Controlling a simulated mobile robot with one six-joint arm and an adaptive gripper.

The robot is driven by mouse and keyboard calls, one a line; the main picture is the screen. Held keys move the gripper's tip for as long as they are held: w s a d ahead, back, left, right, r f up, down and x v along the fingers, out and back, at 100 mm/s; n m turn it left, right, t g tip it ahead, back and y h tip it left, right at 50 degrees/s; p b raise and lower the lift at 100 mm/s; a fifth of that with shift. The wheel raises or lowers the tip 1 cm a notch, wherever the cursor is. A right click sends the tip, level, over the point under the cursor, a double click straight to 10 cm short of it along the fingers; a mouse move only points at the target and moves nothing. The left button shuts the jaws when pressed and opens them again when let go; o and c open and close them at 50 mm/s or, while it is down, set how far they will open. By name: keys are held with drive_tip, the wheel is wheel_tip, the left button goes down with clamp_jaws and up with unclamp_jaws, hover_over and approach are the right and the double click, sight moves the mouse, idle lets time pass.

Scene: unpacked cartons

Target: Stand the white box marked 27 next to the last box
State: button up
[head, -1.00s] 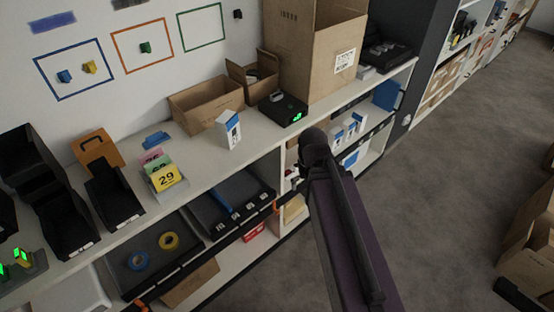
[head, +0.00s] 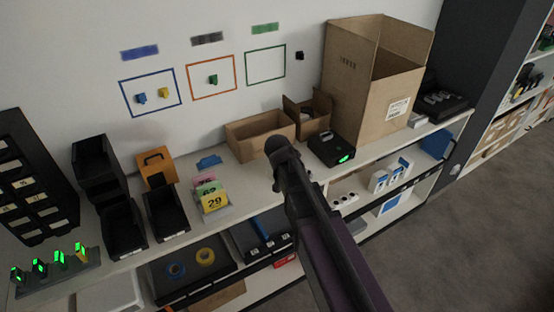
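Two white-and-blue boxes stand on the shelf below the counter, right of my arm: one (head: 378,181) and another just to its right (head: 402,167). Their markings are too small to read, so I cannot tell which box is marked 27. The white-and-blue box seen earlier on the counter is not visible now; my arm crosses about where it stood. My arm runs from the bottom up to the counter's middle. My gripper cannot be made out.
Black bins (head: 166,212) stand left. Grey floor is free at right.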

drive_tip(key=w+a+r+m+t+p, duration=0.1)
drive_tip(key=w+a+r, duration=0.1)
drive_tip(key=a, duration=0.4)
drive_tip(key=w+a+r+m+t+p, duration=0.1)
drive_tip(key=w+a+r+t, duration=0.1)
drive_tip(key=a, duration=0.5)
wheel_tip(320, 180, up, 2)
drive_tip(key=shift+w+r+h+p, duration=0.25)
drive_tip(key=shift+w+h+p, duration=0.05)
drive_tip(key=shift+w+p, duration=0.15)
drive_tip(key=b+x, duration=0.5)
drive_tip(key=x, duration=0.2)
drive_tip(key=shift+w+d+f+b, duration=0.1)
drive_tip(key=shift+w+f+b, duration=0.1)
drive_tip(key=shift+f+b, duration=0.1)
drive_tip(key=shift+w+d+f+b, duration=0.25)
drive_tip(key=shift+w+d+b, duration=0.05)
drive_tip(key=shift+w, duration=0.05)
drive_tip(key=b+x, duration=0.2)
drive_tip(key=x, duration=0.1)
drive_tip(key=shift+w+f+b, duration=0.3)
drive_tip(key=shift+b, duration=0.05)
drive_tip(key=shift+w+d+f+b, duration=0.3)
drive_tip(key=shift+w+f+b, duration=0.15)
